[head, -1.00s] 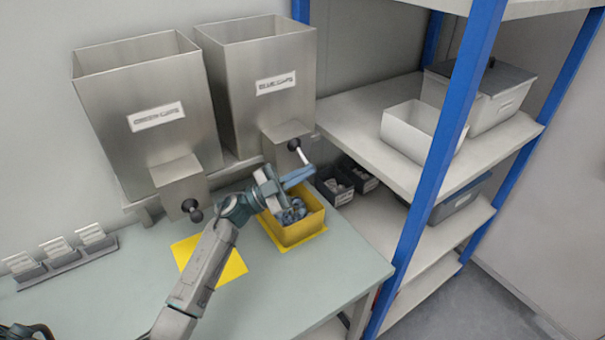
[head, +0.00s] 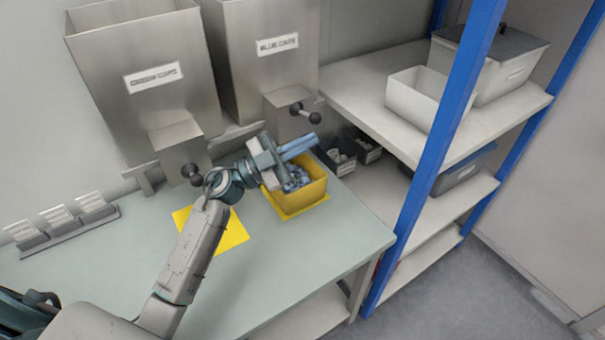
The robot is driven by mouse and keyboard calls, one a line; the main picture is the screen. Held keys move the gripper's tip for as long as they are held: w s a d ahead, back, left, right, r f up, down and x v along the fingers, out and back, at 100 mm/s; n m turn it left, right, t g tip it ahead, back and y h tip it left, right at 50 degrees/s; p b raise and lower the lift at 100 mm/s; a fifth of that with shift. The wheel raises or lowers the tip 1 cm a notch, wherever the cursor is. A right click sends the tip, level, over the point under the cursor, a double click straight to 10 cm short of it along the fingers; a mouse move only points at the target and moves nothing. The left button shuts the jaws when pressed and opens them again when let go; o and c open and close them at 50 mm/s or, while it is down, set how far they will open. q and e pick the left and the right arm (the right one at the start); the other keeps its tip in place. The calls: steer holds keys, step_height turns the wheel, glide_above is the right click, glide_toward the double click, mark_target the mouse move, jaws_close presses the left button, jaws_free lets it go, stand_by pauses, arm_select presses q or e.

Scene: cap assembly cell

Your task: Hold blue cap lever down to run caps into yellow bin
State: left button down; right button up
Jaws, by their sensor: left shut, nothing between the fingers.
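The blue caps hopper (head: 266,75) stands at the back, with a steel outlet box (head: 283,115) on its front. Its lever (head: 305,112) sticks out to the right, only slightly below level, and ends in a dark knob (head: 315,118). My left gripper (head: 315,139) is shut and empty, just below the knob and apparently apart from it. The yellow bin (head: 303,197) stands on the bench under the outlet, with blue caps (head: 297,178) inside. My gripper covers part of the bin and its caps. My right gripper is out of view.
The green caps hopper (head: 140,95) stands to the left with its own knob (head: 191,171). A bare yellow mat (head: 232,234) lies in front of it. Card holders (head: 65,225) stand at the left. A blue shelf post (head: 440,150) rises right of the bench (head: 300,245).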

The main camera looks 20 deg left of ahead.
arm_select(q)
steer(key=s+d, duration=0.2)
steer(key=s, duration=0.6)
steer(key=shift+s+d+r+b, duration=0.35)
steer(key=shift+d+r, duration=0.05)
steer(key=shift+r, duration=0.05)
